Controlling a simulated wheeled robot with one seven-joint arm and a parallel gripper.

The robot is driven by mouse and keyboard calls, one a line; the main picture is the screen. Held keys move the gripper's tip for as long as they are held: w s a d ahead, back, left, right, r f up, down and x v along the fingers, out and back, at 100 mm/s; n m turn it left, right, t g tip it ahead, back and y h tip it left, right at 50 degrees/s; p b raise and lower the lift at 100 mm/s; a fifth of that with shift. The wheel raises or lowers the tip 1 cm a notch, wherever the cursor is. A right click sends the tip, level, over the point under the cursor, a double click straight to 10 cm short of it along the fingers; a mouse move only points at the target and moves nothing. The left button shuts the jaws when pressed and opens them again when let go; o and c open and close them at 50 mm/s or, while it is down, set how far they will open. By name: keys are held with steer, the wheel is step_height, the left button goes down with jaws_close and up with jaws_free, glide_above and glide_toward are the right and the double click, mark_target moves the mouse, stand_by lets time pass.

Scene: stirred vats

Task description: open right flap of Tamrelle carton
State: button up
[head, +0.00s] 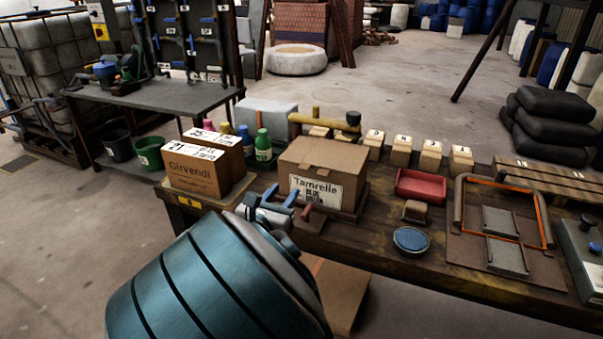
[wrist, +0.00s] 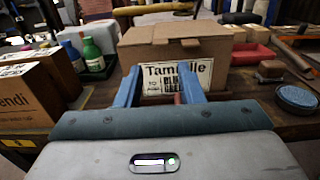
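The Tamrelle carton (head: 309,163) is a brown box with a white printed label, upright on a dark base on the workbench. Its top flaps look closed and lie flat, with a small tab at the front edge; it also fills the upper middle of the wrist view (wrist: 188,50). I cannot clearly make out the right flap's edge. My gripper (wrist: 160,80) has two blue fingers spread apart with nothing held between them. In the head view my gripper (head: 297,201) is low in front of the carton, with the fingertips pointing toward the label side. The wrist view shows the fingers overlapping the label's edges.
Cartons marked Girvendi (head: 192,177) stand left of the Tamrelle carton, with green bottles (head: 263,146) behind. A red tray (head: 420,186), a brush (head: 415,210) and a blue round dish (head: 411,239) are to the right.

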mark_target(302, 169)
steer(key=b+x, duration=0.1)
steer(key=x, duration=1)
steer(key=shift+w+b, duration=0.2)
steer(key=shift+b, duration=0.15)
jaws_close()
